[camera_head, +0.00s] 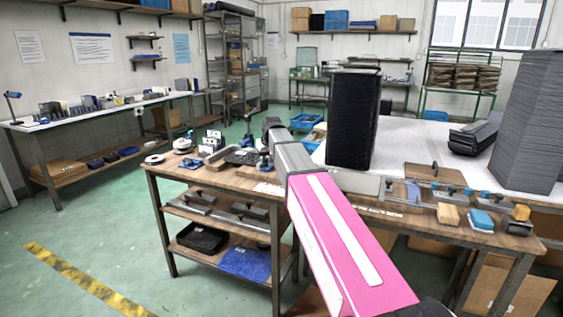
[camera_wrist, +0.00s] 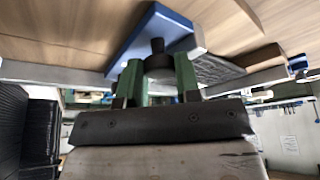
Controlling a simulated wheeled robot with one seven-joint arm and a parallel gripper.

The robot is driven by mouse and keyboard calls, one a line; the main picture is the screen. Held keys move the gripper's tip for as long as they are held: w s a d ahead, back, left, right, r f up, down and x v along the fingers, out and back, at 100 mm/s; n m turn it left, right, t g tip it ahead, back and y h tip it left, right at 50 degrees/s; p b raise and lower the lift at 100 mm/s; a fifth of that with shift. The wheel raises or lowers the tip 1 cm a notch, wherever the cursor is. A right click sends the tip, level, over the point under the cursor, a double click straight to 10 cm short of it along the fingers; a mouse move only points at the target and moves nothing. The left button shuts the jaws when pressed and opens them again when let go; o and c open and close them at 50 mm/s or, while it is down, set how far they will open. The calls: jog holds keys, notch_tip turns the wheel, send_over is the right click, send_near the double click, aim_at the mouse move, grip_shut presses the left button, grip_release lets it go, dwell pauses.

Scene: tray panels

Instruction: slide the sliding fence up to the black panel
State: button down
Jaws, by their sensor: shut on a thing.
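My gripper (camera_wrist: 158,77) has its two green fingers closed around a black round knob (camera_wrist: 157,46) in the wrist view. The knob stands on a blue piece (camera_wrist: 146,30), which looks like the sliding fence, on a wooden surface. In the head view my pink and grey arm reaches over the bench, and my gripper is hidden or too small to make out. A tall stack of black panels (camera_head: 352,120) stands upright on the white table, to the right of the arm's far end. Black panels (camera_wrist: 38,130) also show at the left edge of the wrist view.
A dark tray (camera_head: 243,156) and small fixtures lie on the wooden bench left of the arm. Metal rails, blue blocks and a wooden block (camera_head: 448,214) lie at right. A grey stack (camera_head: 530,120) rises at far right.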

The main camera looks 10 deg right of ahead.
jog(key=shift+w+a, duration=0.5)
jog(key=shift+a, duration=0.3)
jog(key=shift+w+a, duration=0.45)
jog(key=shift+a, duration=0.3)
jog(key=c, duration=1.1)
grip_release()
jog(key=shift+s+r, duration=0.1)
jog(key=v, duration=1)
jog(key=shift+s+r, duration=0.15)
jog(key=shift+r, duration=0.15)
